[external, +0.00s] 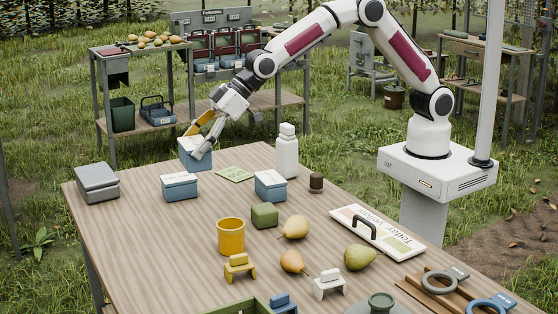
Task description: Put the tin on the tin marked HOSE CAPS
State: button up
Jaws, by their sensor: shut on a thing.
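My gripper (199,142) is shut on a blue tin (190,158) with a paler lid, near the table's far edge. The tin is roughly level; I cannot tell whether its base touches the table. A second blue tin (179,189) with a pale label stands just in front of it, slightly left. A third blue tin (270,187), also labelled, stands to the right. The label writing is too small to read, so I cannot tell which tin is marked HOSE CAPS.
A grey tin (97,184) stands at the table's left corner. A white bottle (287,157), green card (235,174), dark small jar (316,183), green block (265,215), yellow mug (231,236) and several pears (359,257) occupy the table (130,235). Its left front is clear.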

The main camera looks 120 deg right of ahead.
jog(key=s+a+f+n, duration=0.1)
jog(key=s+a+f, duration=0.3)
jog(key=s, duration=0.6)
jog(key=s+a+f, duration=0.4)
jog(key=s, duration=0.6)
notch_tip(320, 180, up, 7)
jog(key=m+h, duration=0.3)
jog(key=m, duration=0.1)
send_over(270, 177)
jog(key=shift+s+d+g, duration=0.1)
jog(key=shift+g, duration=0.3)
jog(key=shift+f, duration=0.15)
jog(key=shift+f, duration=2.75)
jog(key=shift+f, duration=2.1)
jog(key=shift+f, duration=0.15)
